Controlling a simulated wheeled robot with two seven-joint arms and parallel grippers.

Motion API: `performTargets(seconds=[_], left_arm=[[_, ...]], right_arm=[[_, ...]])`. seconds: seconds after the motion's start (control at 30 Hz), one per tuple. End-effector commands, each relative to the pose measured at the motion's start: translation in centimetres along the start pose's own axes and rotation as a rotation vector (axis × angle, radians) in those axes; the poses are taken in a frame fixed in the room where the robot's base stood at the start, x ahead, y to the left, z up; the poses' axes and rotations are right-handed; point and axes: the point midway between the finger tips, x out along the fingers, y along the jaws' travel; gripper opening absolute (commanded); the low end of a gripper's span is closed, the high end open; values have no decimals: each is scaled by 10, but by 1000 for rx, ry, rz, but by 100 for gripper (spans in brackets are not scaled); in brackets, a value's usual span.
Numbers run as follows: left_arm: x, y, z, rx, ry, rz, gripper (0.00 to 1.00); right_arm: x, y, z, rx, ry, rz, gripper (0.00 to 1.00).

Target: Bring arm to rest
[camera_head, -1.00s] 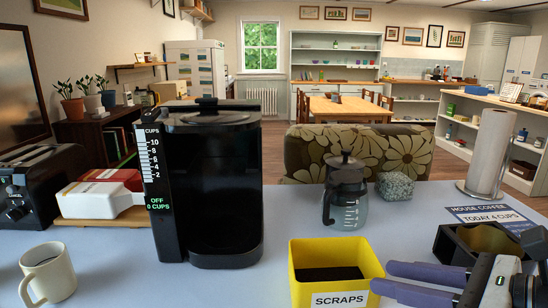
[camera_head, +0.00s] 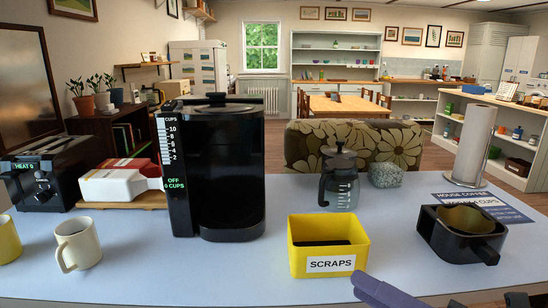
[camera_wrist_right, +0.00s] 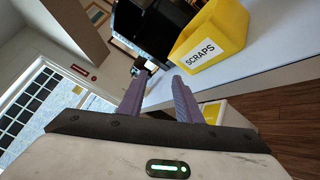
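My right gripper (camera_wrist_right: 159,77) shows two purple fingers, spread apart with nothing held between them. In the head view only one purple finger (camera_head: 385,292) of it shows clearly, at the bottom edge, in front of the yellow scraps bin (camera_head: 330,264). The bin also shows in the right wrist view (camera_wrist_right: 215,35), beyond the fingers and apart from them. A black basket (camera_head: 455,245) with a brownish liner stands on the table to the right of the bin. The rest of my right gripper is cut off in the head view. My left gripper is not in view.
A black coffee maker (camera_head: 220,170) reading OFF, 0 CUPS stands left of the bin. A glass carafe (camera_head: 340,180), a grey stone (camera_head: 385,174) and a paper-towel roll (camera_head: 476,145) are behind. A cream mug (camera_head: 76,243) and toaster (camera_head: 42,180) are left. The table's front centre-left is clear.

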Motion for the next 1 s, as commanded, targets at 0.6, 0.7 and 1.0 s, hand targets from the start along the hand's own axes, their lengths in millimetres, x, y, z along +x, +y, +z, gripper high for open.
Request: performTargets(seconds=[0.6, 0.7, 1.0], left_arm=[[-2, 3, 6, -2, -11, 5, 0], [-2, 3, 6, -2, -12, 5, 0], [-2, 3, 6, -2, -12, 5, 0]], right_arm=[[-114, -281, -209, 1939, -981, -378, 31], [-123, -288, -245, 2063, -1038, -430, 31], [-125, -289, -252, 2088, -1050, -442, 31]])
